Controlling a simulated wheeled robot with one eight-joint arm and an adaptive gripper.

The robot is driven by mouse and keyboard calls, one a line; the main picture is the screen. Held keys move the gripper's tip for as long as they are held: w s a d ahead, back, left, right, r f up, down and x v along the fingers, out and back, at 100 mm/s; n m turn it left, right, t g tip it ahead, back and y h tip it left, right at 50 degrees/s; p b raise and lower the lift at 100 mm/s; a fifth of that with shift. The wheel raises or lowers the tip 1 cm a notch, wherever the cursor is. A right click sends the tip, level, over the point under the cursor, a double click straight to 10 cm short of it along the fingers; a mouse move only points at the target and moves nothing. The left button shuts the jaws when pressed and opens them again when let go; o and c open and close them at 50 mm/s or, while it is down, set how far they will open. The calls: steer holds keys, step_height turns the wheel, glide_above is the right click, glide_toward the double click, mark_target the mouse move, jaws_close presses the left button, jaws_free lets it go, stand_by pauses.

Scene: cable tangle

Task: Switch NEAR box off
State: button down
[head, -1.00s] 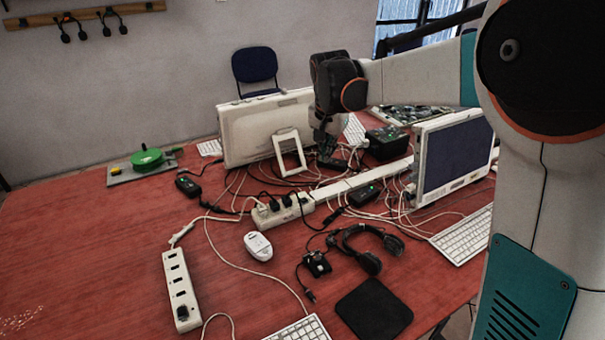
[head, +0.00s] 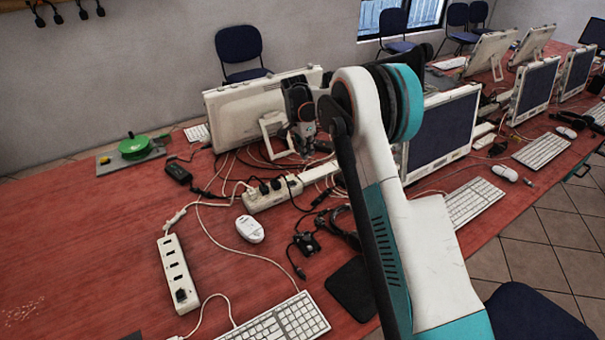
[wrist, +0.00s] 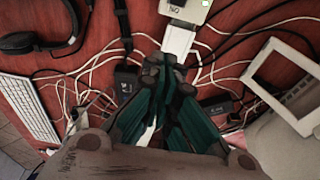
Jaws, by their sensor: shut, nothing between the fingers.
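A white power strip (head: 272,192) with black plugs in it lies mid-table. Another white strip (head: 178,272) lies at the front left. I cannot read any label in the head view, so I cannot tell which is the NEAR box. In the wrist view, a white box end (wrist: 188,8) with a green light and small lettering is cut off at the top edge. My gripper (head: 306,152) hangs over the cables beside the white monitor stand. In the wrist view my gripper (wrist: 170,68) is shut and empty, its tips just below a white plug-like piece (wrist: 180,42).
A monitor (head: 250,112) with its stand (head: 275,138) is close to my gripper on the left. A second monitor (head: 442,128) is at the right. Loose cables, a headset (wrist: 40,28) and black adapters (wrist: 126,82) surround it. The table's left side is mostly clear.

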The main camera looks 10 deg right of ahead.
mark_target(292, 183)
steer(key=shift+w+f, duration=0.15)
steer(key=shift+f, duration=0.4)
steer(key=shift+d+f, duration=0.1)
steer(key=f+b, duration=0.1)
steer(key=f, duration=0.2)
steer(key=d+f+b, duration=0.1)
steer(key=f, duration=0.2)
steer(key=f+b, duration=0.1)
steer(key=f, duration=0.2)
steer(key=shift+w+d+f, duration=0.3)
steer(key=a, duration=0.1)
steer(key=s+a+b, duration=0.1)
steer(key=a, duration=0.1)
steer(key=shift+s+a+r, duration=0.15)
steer(key=shift+a+r, duration=0.1)
steer(key=shift+a, duration=0.05)
